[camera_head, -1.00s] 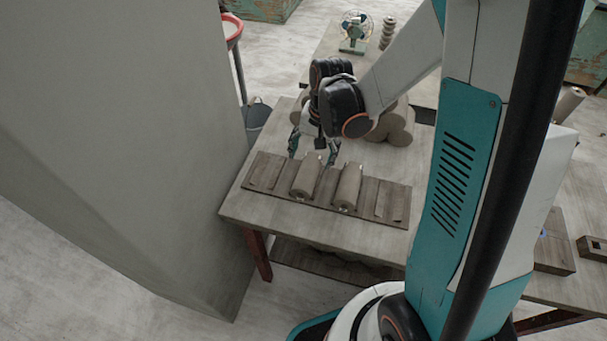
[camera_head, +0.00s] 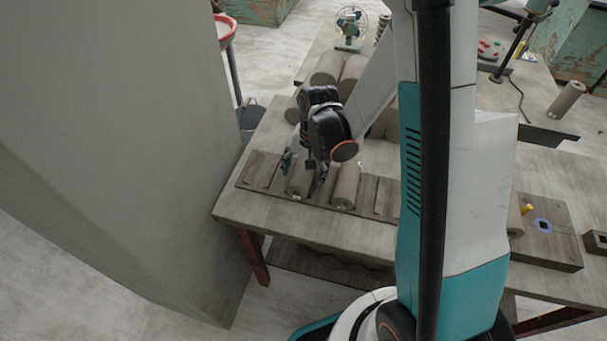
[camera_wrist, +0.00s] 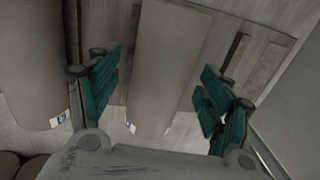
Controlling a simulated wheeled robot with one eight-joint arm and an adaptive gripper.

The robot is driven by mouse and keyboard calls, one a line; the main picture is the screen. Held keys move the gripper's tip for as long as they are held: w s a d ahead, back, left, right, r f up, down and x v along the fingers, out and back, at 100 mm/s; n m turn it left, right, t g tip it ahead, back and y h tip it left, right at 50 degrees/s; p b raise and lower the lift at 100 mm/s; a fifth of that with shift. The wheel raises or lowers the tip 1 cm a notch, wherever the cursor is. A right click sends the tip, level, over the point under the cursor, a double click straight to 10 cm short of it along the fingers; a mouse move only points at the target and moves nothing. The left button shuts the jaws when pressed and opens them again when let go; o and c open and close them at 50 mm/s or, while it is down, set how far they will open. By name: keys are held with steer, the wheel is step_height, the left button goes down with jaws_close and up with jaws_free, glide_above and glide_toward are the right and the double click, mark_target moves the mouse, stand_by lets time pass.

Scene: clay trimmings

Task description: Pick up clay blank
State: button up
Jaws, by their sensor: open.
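Two tan clay blanks, short cylinders, lie side by side on a dark slatted wooden board (camera_head: 380,203). My gripper (camera_head: 304,170) is open over the left blank (camera_head: 298,185) in the head view. In the wrist view that blank (camera_wrist: 165,60) lies between the two green fingers of my gripper (camera_wrist: 162,98), with a gap showing on both sides. The right blank (camera_head: 346,183) lies just outside the fingers and shows at the left of the wrist view (camera_wrist: 28,65). My wrist hides part of the left blank in the head view.
The board lies on a grey wooden table (camera_head: 300,218). A stack of larger clay cylinders (camera_head: 327,70) stands behind my gripper. A large grey wall (camera_head: 120,150) rises left of the table. A wooden block with a blue-ringed hole (camera_head: 545,245) lies at the right.

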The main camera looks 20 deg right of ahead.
steer(key=c, duration=1.6)
steer(key=shift+c, duration=0.2)
steer(key=shift+r, duration=0.15)
